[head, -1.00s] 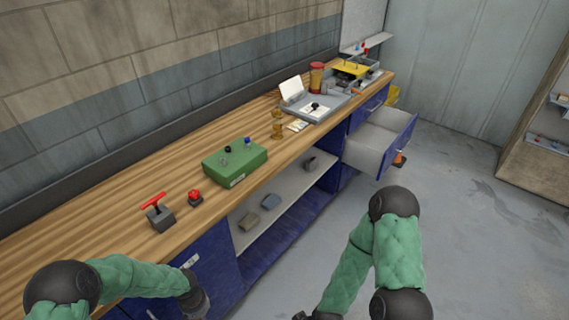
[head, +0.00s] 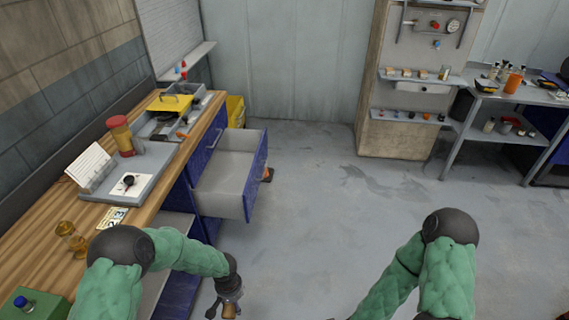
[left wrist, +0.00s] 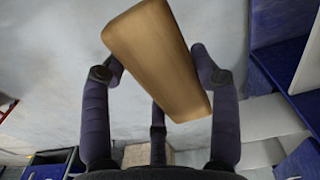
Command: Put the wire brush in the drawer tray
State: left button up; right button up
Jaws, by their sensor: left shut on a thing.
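The wire brush shows in the left wrist view as a plain wooden block (left wrist: 155,60), tilted between the fingers; its bristles are not visible. My left gripper (left wrist: 160,72) is shut on it. In the head view my left gripper (head: 226,296) hangs over the floor at the bottom, with a small tan part of the brush (head: 229,311) showing below the fingers. The open drawer tray (head: 226,168), pale grey inside with a blue front, juts out from the bench beyond and above the gripper in the picture. Its visible floor looks empty. My right gripper is out of frame.
The wooden bench top (head: 40,222) at left holds a grey tray (head: 150,178), a red-capped jar (head: 121,136), amber pieces (head: 72,240) and a green box (head: 35,308). A yellow bin (head: 236,110) stands behind the drawer. The floor (head: 320,210) right of the drawer is clear.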

aim_at(236, 180)
jog(key=i, duration=1.65)
jog(key=i+l+u, duration=0.2)
jog(key=i, duration=0.35)
jog(key=i+l+u, duration=0.2)
jog(key=i, duration=0.35)
jog(key=i+l+u, duration=0.15)
jog(key=i, duration=0.35)
